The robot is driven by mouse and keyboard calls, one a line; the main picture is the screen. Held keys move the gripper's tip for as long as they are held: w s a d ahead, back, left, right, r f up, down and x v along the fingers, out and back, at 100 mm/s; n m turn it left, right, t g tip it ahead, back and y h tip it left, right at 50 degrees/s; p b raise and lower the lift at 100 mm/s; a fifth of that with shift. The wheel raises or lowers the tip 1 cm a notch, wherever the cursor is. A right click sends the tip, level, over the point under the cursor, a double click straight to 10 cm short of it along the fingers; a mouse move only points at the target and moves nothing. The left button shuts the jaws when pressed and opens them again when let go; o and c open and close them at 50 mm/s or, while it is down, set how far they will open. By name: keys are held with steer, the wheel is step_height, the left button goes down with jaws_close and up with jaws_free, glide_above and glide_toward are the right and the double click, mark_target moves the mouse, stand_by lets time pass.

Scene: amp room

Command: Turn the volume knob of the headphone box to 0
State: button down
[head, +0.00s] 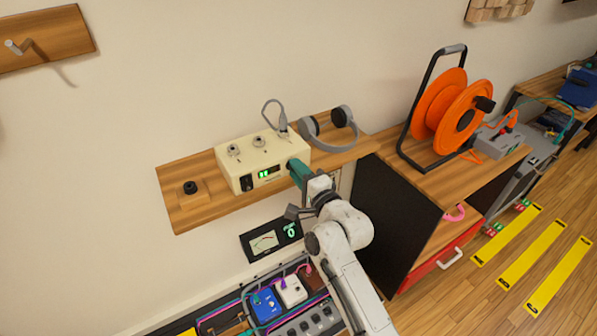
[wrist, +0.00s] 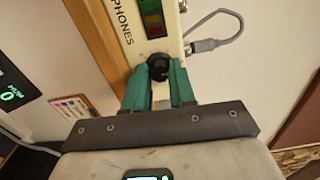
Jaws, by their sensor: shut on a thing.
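The headphone box (head: 240,183) is a cream box on a wooden wall shelf in the head view. Its front has a dark window with green lit marks (head: 264,174). In the wrist view the box (wrist: 172,40) shows close up, with the lettering "PHONES" and a coloured level strip (wrist: 151,18). The black volume knob (wrist: 158,66) sits at the near end of that face. My gripper (wrist: 158,76) has its teal fingers shut on the knob, one on each side. In the head view my gripper (head: 295,167) hides the knob. I cannot make out the knob's pointer or scale.
A grey cable plug (head: 282,124) stands on top of the box, and grey headphones (head: 331,127) lie to its right. A meter panel (head: 270,239) with a green "0" hangs below the shelf (head: 190,218). An orange cable reel (head: 445,110) stands on the cabinet at right.

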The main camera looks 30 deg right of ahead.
steer(key=shift+f+n, duration=0.1)
steer(key=shift+n, duration=0.2)
steer(key=n+b, duration=1.4)
steer(key=n, duration=1.2)
steer(key=shift+n, duration=0.3)
stand_by(0.4)
steer(key=c, duration=0.9)
jaws_free()
steer(key=shift+c, duration=0.2)
